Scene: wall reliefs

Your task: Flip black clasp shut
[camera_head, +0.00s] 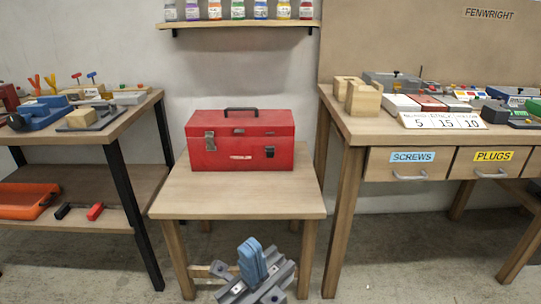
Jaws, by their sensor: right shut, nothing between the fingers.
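A red toolbox (240,130) with a black top handle (241,110) stands on the small wooden table, its lid down. A silver clasp (210,141) is on the left of its front. A small black clasp (270,152) is on the right of its front; it is too small to tell whether its flap is up or down. My right gripper (252,258), with blue fingers, is low in front of the table's near edge. Its fingers are together and empty, well apart from the toolbox. My left gripper is not in view.
The small table (240,205) has bare top in front of the toolbox. A cluttered workbench (345,125) with drawers stands at the right. A shelved bench (120,125) stands at the left. A wall shelf (240,24) with several bottles hangs above.

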